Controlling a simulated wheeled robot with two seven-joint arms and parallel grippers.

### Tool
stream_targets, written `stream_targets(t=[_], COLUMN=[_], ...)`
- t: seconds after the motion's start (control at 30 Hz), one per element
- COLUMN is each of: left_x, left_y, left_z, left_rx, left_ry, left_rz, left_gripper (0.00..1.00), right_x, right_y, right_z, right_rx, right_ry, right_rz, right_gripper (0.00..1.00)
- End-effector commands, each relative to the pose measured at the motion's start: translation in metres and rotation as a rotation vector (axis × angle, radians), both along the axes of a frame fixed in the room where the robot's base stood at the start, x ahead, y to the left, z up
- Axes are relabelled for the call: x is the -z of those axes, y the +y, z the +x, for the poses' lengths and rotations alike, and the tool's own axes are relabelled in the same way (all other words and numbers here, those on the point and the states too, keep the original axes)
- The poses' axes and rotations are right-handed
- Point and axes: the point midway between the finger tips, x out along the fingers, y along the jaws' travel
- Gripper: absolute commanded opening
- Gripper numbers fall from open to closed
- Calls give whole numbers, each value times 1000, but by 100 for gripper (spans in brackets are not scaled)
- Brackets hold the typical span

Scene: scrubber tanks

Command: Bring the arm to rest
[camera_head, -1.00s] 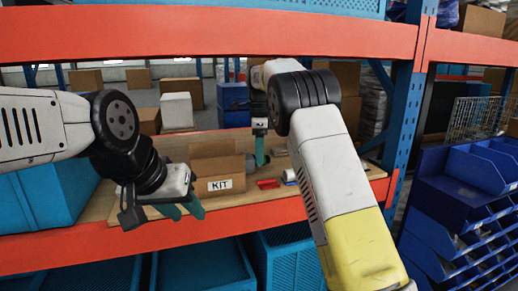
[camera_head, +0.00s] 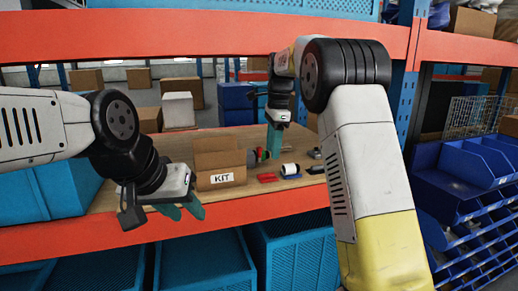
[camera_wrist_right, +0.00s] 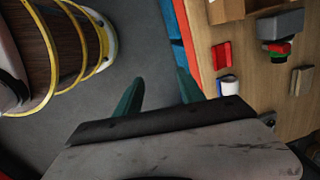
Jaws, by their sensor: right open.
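My right gripper (camera_head: 274,145) hangs fingers down over the rear part of the wooden shelf in the head view. In the right wrist view its two teal fingers (camera_wrist_right: 160,92) are apart with nothing between them, and grey floor shows behind the gap. My right arm (camera_head: 370,165) reaches from the lower right, its elbow raised. My left gripper (camera_head: 190,213) is at the left over the front edge of the shelf, its teal fingers a little apart and empty. An open cardboard box marked KIT (camera_head: 222,179) stands right of it.
On the wooden shelf (camera_head: 240,197) lie a red item (camera_head: 266,178), a white roll (camera_head: 290,169) and small dark parts. An orange beam (camera_head: 230,35) crosses above. A blue upright (camera_head: 408,100) and blue bins (camera_head: 470,190) stand right. Blue crates (camera_head: 300,250) are below.

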Motion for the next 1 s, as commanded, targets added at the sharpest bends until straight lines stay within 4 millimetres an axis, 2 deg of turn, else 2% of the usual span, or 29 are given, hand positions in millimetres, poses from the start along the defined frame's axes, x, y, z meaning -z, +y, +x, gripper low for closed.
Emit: stream_targets(t=[0.17,0.27,0.5,0.67,0.8,0.9,1.0], left_x=[0,0,0,0,0,0,0], left_y=[0,0,0,0,0,0,0], left_z=[0,0,0,0,0,0,0], left_rx=[0,0,0,0,0,0,0], left_ry=[0,0,0,0,0,0,0], left_rz=[0,0,0,0,0,0,0], left_gripper=[36,36,36,36,36,36,36], right_x=[-20,-33,-52,-48,-32,-17,-3], right_y=[-26,-42,-78,-90,-96,-97,-98], right_z=[-28,-52,-141,-205,-259,-290,-311], right_rx=[-119,-224,-569,-812,-1018,-1145,-1240], right_ry=[-54,-103,-285,-412,-509,-556,-584], right_rz=[40,61,57,-11,-111,-190,-258], right_gripper=[46,46,46,46,46,46,46])
